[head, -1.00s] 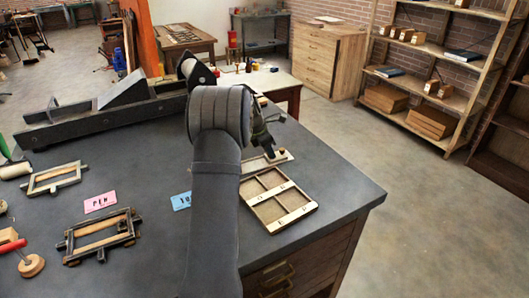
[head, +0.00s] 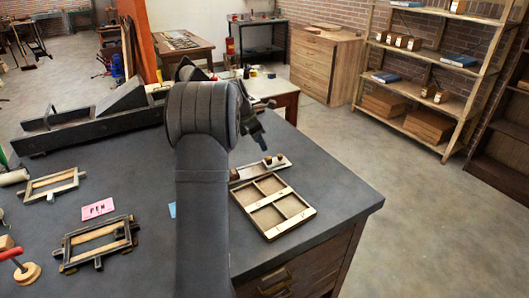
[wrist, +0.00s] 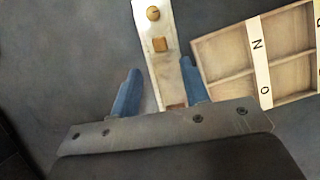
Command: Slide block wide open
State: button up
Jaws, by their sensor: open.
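A narrow pale wooden board (head: 243,174) lies on the dark bench top behind a compartment tray. In the wrist view the board (wrist: 152,75) carries a small square wooden block (wrist: 160,45) and, beyond it, a round knob (wrist: 153,13). My gripper (head: 266,148) is above the board in the head view. In the wrist view my gripper (wrist: 162,82) is open, with its two blue fingers on either side of the near part of the board. The square block lies beyond the fingertips, and nothing is held. I cannot tell the fingers' height above the board.
The compartment tray (head: 283,227), with lettered strips, lies close to the board, near the bench's right edge. A pink card (head: 97,208), wooden frames (head: 99,243) and a red-handled tool (head: 17,258) lie at left. A long dark press (head: 90,128) stands at the back.

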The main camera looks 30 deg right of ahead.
aim_at(267, 158)
jog(key=v, duration=0.9)
jog(key=shift+f, duration=0.1)
jog(key=x, duration=1.7)
jog(key=shift+d+f, duration=0.1)
jog(key=shift+f, duration=0.15)
jog(key=shift+a, duration=0.2)
jog(key=shift+r, duration=0.15)
